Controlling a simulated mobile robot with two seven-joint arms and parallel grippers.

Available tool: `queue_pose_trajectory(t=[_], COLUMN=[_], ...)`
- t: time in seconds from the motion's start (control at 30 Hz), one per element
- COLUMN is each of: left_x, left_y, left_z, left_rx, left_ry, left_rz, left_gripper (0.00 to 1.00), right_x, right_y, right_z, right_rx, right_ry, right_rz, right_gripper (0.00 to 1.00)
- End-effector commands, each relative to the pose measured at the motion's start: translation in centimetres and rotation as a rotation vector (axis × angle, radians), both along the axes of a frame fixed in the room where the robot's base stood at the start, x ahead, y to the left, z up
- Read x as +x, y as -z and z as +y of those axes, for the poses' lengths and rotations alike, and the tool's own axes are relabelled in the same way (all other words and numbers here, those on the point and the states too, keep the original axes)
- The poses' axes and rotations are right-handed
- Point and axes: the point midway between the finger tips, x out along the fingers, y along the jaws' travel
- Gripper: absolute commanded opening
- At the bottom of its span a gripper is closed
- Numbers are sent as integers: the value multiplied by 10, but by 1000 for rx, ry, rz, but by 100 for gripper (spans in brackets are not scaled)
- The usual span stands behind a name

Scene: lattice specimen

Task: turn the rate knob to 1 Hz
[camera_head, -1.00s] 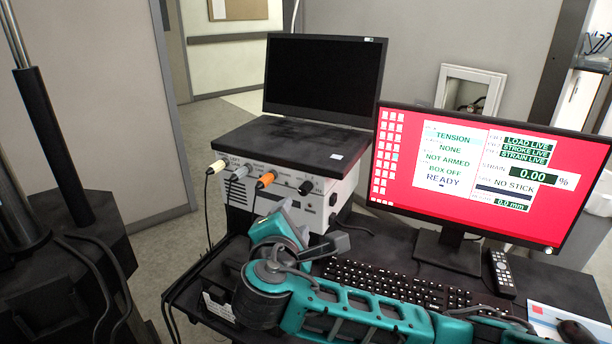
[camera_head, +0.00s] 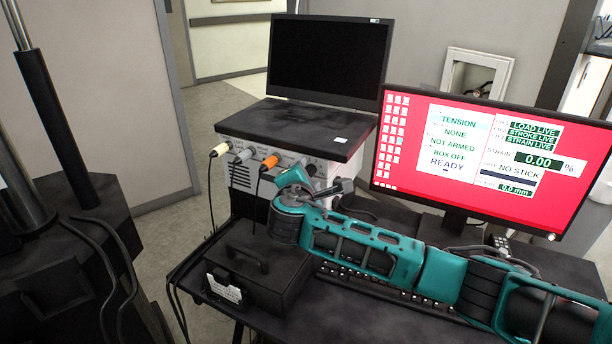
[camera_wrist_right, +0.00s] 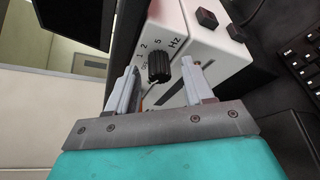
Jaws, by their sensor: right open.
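The rate knob (camera_wrist_right: 158,67) is black and ridged, on the white face of a control box. In the right wrist view the marks 1, 2, 5 and Hz are printed around it. My right gripper (camera_wrist_right: 158,80) is open, with one finger on each side of the knob in that view; I cannot tell whether either finger touches it. In the head view my right arm (camera_head: 350,240) reaches from the right to the box (camera_head: 290,160), and its wrist covers the knob. My left gripper is not in view.
A laptop (camera_head: 325,60) stands on the box. Cables with white, grey and orange plugs (camera_head: 268,163) leave its front. A black case with a handle (camera_head: 255,270) lies below my arm. A monitor (camera_head: 480,165) with a red screen and a keyboard (camera_wrist_right: 308,55) are to the right.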

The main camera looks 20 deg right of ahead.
Motion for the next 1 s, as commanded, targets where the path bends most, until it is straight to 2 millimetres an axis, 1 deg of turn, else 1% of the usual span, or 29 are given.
queue_pose_trajectory(t=[0.3,0.83,1.0], left_x=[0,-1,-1], left_y=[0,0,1], left_z=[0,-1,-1], left_rx=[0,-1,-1], left_ry=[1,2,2], left_rz=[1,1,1], left_gripper=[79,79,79], right_x=[2,2,1], right_y=[1,1,1], right_z=[-1,-1,-1], right_rx=[0,0,3], right_ry=[0,1,1], right_rz=[0,1,-1], right_gripper=[52,1,0])
